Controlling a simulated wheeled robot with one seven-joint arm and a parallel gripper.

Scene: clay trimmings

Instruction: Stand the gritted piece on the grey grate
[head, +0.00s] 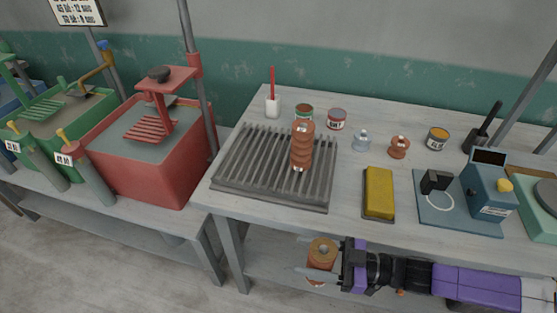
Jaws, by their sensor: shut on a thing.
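The grey grate (240,168) lies at the left end of the grey worktable, its bars running front to back. A tall ribbed terracotta piece (303,146) stands upright on its right half. My gripper (318,273) is low in front of the worktable and reaches in from the right. It is shut on an orange-brown round piece (322,249) with a dark spot in its top. This piece looks upright, below and in front of the grate, apart from the table. I cannot make out grit on either piece.
A red tank (150,165) stands left. The grate's left half is bare.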

